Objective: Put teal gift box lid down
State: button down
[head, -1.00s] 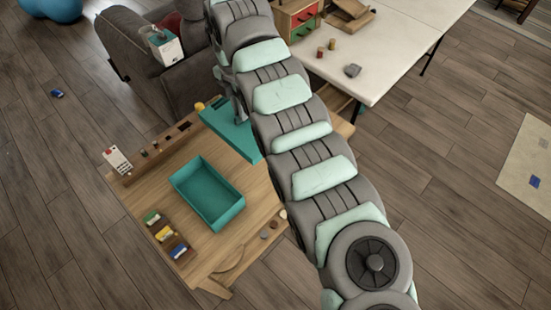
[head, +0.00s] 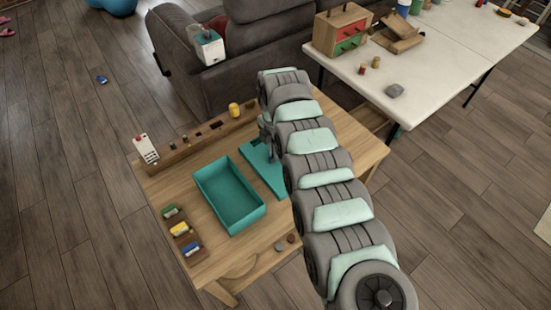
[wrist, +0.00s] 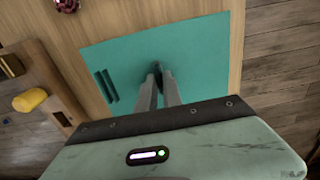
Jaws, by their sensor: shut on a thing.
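The teal gift box lid (head: 260,172) is a flat panel at the wooden table, just right of the open teal gift box (head: 240,218) in the head view. The lid (wrist: 205,60) fills the middle of the wrist view, with wood around it. My gripper (wrist: 158,75) is shut on the lid, its two fingers at a small dark part near the lid's middle. In the head view my gripper (head: 267,145) is above the lid, and my arm hides its right side. I cannot tell whether the lid touches the tabletop. The box looks empty.
A wooden rail (head: 190,143) with small items runs along the table's back-left edge, a yellow cylinder (head: 235,110) at its end. Small coloured blocks (head: 180,230) lie left of the box. A grey sofa (head: 255,50) and a white table (head: 440,60) stand behind.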

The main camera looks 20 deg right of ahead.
jog(key=shift+f+b, duration=0.35)
jog(key=shift+f, duration=1.3)
jog(key=shift+f, duration=0.2)
jog(key=c, duration=1.5)
grip_release()
jog(key=shift+r, duration=0.15)
notch_tip(320, 180, up, 12)
jog(key=p, duration=0.3)
